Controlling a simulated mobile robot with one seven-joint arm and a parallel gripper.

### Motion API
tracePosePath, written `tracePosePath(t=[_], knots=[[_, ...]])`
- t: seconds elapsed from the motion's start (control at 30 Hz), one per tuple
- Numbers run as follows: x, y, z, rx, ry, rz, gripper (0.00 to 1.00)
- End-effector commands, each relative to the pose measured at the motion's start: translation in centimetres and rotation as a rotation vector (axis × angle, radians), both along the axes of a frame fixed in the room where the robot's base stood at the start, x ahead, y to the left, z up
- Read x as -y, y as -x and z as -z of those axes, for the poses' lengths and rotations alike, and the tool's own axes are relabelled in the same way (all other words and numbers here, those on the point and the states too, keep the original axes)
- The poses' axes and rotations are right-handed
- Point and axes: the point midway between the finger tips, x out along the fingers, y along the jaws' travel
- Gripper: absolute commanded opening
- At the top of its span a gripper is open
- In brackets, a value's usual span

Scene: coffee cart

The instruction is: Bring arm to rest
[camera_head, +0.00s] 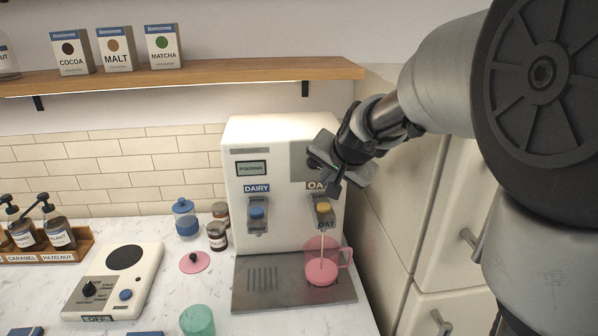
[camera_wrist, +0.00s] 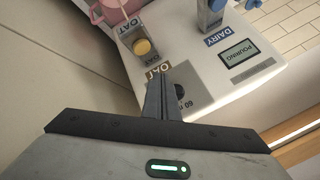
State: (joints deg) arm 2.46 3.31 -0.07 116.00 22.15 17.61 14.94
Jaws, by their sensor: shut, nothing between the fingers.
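My gripper (camera_head: 338,178) is shut and empty, at the upper right front of the white milk dispenser (camera_head: 262,140). In the wrist view its shut fingers (camera_wrist: 160,95) are in front of the dial panel and cover part of it. Whether they touch it I cannot tell. The dispenser's screen (camera_head: 252,168) reads POURING. A thin stream falls from the OAT spout with its yellow button (camera_head: 323,207) into a pink cup (camera_head: 321,272) on the drip tray (camera_head: 258,298). The DAIRY spout with its blue button (camera_head: 257,213) has nothing under it.
A shelf (camera_head: 220,76) with cocoa, malt and matcha boxes hangs above. Cabinets (camera_head: 450,210) are at right.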

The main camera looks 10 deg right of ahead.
Motion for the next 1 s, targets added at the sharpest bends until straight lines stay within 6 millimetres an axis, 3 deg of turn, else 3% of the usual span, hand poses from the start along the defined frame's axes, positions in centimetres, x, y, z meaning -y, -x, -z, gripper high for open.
tracePosePath(t=[0.1, 0.2, 0.4, 0.5, 0.6, 0.7, 1.0], knots=[[-1.0, 5.5, -2.1, -0.025, 0.072, -0.104, 0.0], [-1.5, 11.9, -3.0, -0.07, 0.164, -0.216, 0.0], [-0.9, 23.5, -2.0, -0.169, 0.34, -0.393, 0.0], [-0.3, 27.3, -1.1, -0.208, 0.403, -0.445, 0.0], [0.2, 29.5, -0.5, -0.233, 0.441, -0.475, 0.0], [0.4, 30.4, -0.1, -0.247, 0.457, -0.488, 0.0], [0.4, 30.5, -0.1, -0.248, 0.458, -0.489, 0.0]])
